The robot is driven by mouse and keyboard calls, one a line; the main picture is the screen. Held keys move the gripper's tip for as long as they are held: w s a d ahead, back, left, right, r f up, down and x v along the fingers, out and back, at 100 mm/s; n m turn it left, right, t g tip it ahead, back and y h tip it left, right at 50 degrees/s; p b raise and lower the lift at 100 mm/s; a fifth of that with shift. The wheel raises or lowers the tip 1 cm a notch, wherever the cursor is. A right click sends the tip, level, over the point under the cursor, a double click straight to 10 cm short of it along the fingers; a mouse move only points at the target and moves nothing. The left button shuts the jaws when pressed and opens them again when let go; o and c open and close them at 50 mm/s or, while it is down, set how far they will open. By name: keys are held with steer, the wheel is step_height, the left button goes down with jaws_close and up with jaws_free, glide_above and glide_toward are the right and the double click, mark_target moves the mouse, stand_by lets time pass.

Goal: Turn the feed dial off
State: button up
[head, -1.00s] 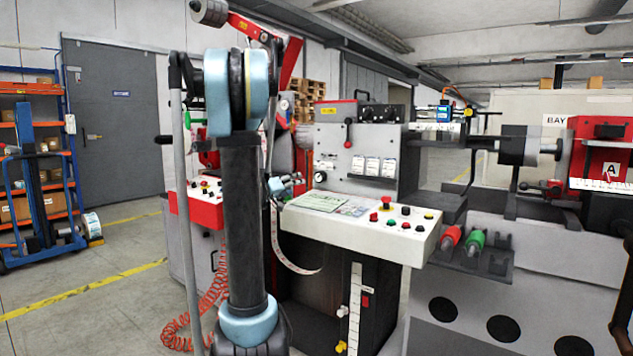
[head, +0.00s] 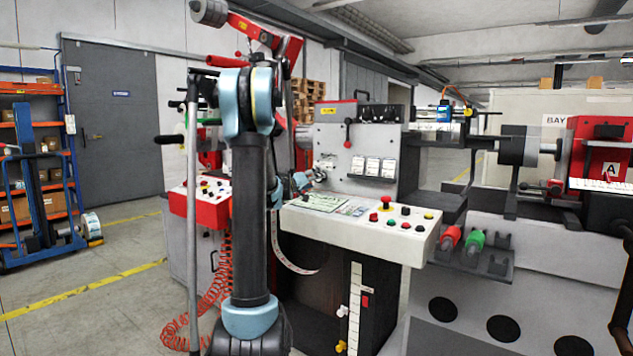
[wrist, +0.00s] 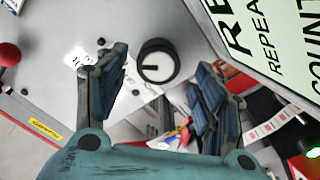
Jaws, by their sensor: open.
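The dial (wrist: 158,62) shows in the wrist view as a round black knob with a white pointer line, mounted on the light grey panel (wrist: 95,30). The pointer lies nearly level in the picture. My gripper (wrist: 162,70) is open and empty, with one finger on each side of the dial. I cannot tell whether either finger touches it. A white marking beside the left finger is too small to read. In the head view my gripper (head: 318,174) is in front of the lower left of the machine's grey panel (head: 330,142), and I cannot make out the dial there.
A pale printed sheet (wrist: 265,35) fills the wrist view's upper right. A red ball knob (wrist: 9,55) sits at its left edge. In the head view, the white console (head: 350,235) with a red button (head: 386,201) and several others lies below and right of my gripper.

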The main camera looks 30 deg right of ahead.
steer(key=shift+x, duration=1.6)
steer(key=c, duration=1)
